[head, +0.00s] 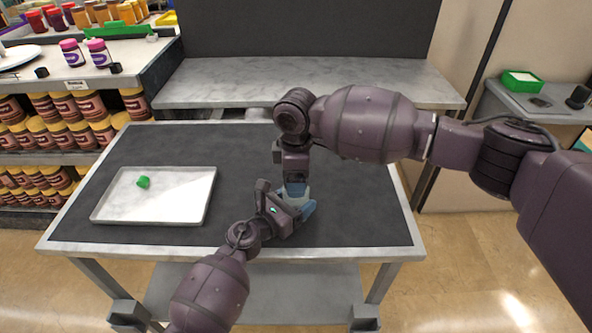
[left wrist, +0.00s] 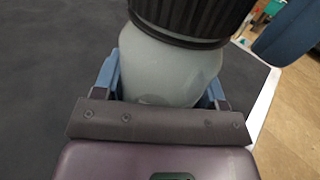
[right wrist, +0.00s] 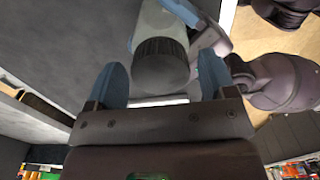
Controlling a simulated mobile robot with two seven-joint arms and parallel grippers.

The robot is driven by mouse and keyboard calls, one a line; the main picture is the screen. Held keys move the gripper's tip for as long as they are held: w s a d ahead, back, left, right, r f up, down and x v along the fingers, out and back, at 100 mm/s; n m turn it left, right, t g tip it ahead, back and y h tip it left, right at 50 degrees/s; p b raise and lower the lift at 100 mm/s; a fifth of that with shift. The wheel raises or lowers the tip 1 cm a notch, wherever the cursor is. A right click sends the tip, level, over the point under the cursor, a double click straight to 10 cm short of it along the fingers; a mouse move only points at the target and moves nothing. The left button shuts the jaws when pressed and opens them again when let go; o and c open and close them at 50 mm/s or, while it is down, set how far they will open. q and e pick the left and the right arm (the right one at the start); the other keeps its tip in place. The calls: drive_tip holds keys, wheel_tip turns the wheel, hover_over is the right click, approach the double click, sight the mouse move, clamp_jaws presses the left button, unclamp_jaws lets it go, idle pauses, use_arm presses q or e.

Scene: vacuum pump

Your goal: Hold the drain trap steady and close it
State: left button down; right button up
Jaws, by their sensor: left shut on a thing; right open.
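The drain trap is a cloudy, pale jar (left wrist: 172,70) with a black ribbed cap (left wrist: 190,18) at its top in the left wrist view. My left gripper (head: 300,207) is shut on the jar body, with a blue finger on each side. My right gripper (head: 296,188) comes down from above and is open. In the right wrist view the black cap (right wrist: 160,66) lies between and beyond its two blue fingers (right wrist: 163,80), with gaps on both sides. In the head view the grippers hide most of the trap. I cannot tell whether the cap is fully seated.
A white tray (head: 110,218) with a small green piece (head: 143,182) sits on the left of the dark tabletop (head: 250,150). A grey shelf (head: 220,85) stands behind. Jar shelves are at the left. The table's right side is clear.

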drive_tip(key=shift+c, duration=0.2)
drive_tip(key=c, duration=0.9)
drive_tip(key=shift+m, duration=0.9)
drive_tip(key=o, duration=1.1)
wheel_tip(320, 180, up, 12)
